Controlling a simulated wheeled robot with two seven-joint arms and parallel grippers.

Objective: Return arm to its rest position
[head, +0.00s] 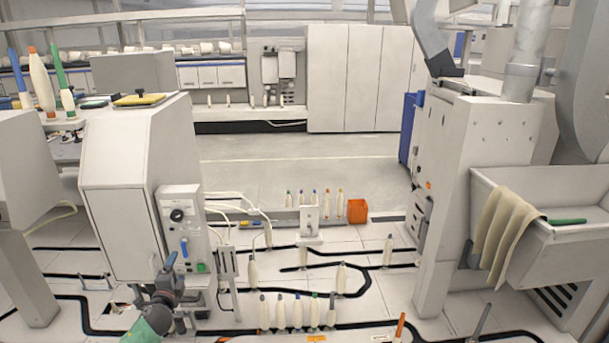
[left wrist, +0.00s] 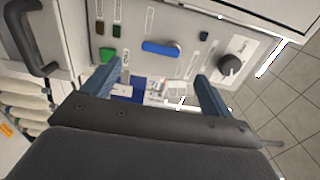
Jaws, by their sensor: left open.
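My left gripper (head: 171,264) is low at the left in the head view, in front of the grey machine (head: 125,195). Its blue fingers are spread, and it also shows in the left wrist view (left wrist: 154,72) with nothing between the fingers. Beyond the fingers is the machine's control panel (head: 181,205), with a blue handle (left wrist: 161,48), a green button (left wrist: 107,55) and a black knob (left wrist: 230,65). The gripper appears apart from the panel, though the exact gap is unclear. My right gripper is not in view.
Several cream bobbins (head: 281,312) stand in a row at the front centre. An orange box (head: 357,211) stands farther back. A grey machine (head: 435,180) and a bin (head: 575,245) with cloth (head: 495,235) are at the right.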

